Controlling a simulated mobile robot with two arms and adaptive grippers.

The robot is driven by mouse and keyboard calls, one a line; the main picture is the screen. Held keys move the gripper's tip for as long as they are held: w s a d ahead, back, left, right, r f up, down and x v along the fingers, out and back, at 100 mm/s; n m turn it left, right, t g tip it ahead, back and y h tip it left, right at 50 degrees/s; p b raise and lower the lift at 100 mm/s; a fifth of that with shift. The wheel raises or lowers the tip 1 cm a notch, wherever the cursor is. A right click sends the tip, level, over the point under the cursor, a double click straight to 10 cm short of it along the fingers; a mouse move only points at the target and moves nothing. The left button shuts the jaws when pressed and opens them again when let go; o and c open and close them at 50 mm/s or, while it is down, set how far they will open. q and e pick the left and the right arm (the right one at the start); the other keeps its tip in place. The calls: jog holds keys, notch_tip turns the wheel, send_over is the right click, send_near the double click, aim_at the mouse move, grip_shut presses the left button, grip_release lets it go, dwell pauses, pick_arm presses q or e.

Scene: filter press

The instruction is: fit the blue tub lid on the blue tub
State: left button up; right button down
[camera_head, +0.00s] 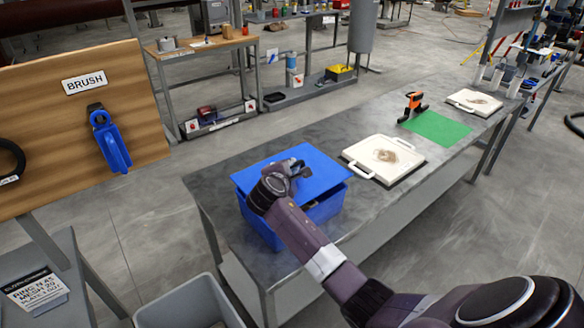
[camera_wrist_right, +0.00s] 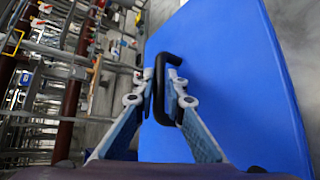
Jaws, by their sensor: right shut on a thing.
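The blue tub (camera_head: 258,226) stands on the near left end of the grey metal table. The flat blue tub lid (camera_head: 318,172) is over the tub and covers most of its opening. A dark gap shows under the lid's front right side, so it does not lie flush there. My right gripper (camera_head: 294,170) is above the lid. In the right wrist view my right gripper (camera_wrist_right: 167,92) is shut on the lid's black handle (camera_wrist_right: 160,68), and the lid (camera_wrist_right: 235,75) fills the right side. My arm hides part of the tub's front. My left gripper is not in view.
On the table (camera_head: 232,160), a white tray (camera_head: 358,152) with brownish matter lies right of the tub. Beyond are a green mat (camera_head: 436,128), an orange-and-black tool (camera_head: 412,104) and another white tray (camera_head: 464,98). A grey bin (camera_head: 188,300) stands below in front. A brush board (camera_head: 60,90) is at left.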

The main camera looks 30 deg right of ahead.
jog(key=shift+f+b, duration=1.9)
jog(key=shift+b, duration=0.1)
jog(key=shift+f, duration=0.4)
jog(key=c, duration=1.9)
grip_release()
jog(key=v, duration=1.2)
